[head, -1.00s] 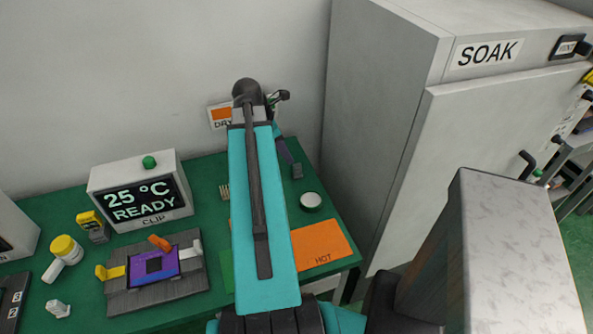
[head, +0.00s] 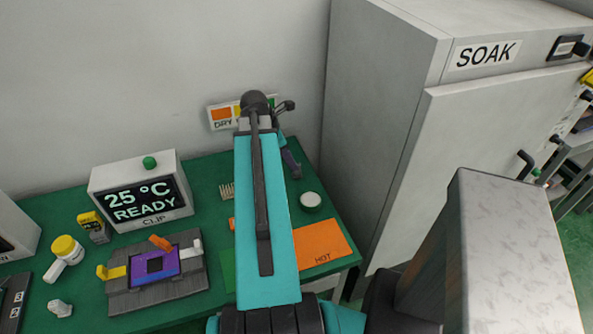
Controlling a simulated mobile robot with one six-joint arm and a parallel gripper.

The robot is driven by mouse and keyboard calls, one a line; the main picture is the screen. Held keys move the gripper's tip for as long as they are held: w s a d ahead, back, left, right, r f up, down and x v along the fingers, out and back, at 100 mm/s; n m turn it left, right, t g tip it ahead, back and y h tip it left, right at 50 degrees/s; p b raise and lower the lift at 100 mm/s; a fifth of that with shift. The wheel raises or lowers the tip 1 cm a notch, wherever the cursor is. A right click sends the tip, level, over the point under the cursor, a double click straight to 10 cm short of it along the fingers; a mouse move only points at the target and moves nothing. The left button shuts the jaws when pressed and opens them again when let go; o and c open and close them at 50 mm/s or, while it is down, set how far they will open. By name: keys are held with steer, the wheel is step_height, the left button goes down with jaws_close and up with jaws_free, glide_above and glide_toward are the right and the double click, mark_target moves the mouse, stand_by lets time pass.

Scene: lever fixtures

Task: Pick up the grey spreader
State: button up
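I cannot clearly pick out the grey spreader in the head view. A small pale grey piece (head: 59,308) lies at the front left of the green bench, but I cannot tell if it is the spreader. My teal arm runs up the middle and hides part of the bench. Its far end bends down beyond the elbow, where my gripper (head: 293,170) shows only as a small dark shape over the back right of the bench. Its fingers are too small to read, and I see nothing clearly held.
The green bench (head: 185,312) carries a clip fixture (head: 190,278), a display box (head: 140,190), a yellow-capped bottle (head: 66,255), a beige comb-like piece (head: 227,191), a round white-topped pot (head: 310,200) and an orange HOT mat (head: 322,243). A tall SOAK cabinet (head: 380,130) stands close on the right.

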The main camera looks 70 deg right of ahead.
steer(key=shift+p+x, duration=0.55)
steer(key=shift+x, duration=1.65)
steer(key=shift+c, duration=0.3)
jaws_close()
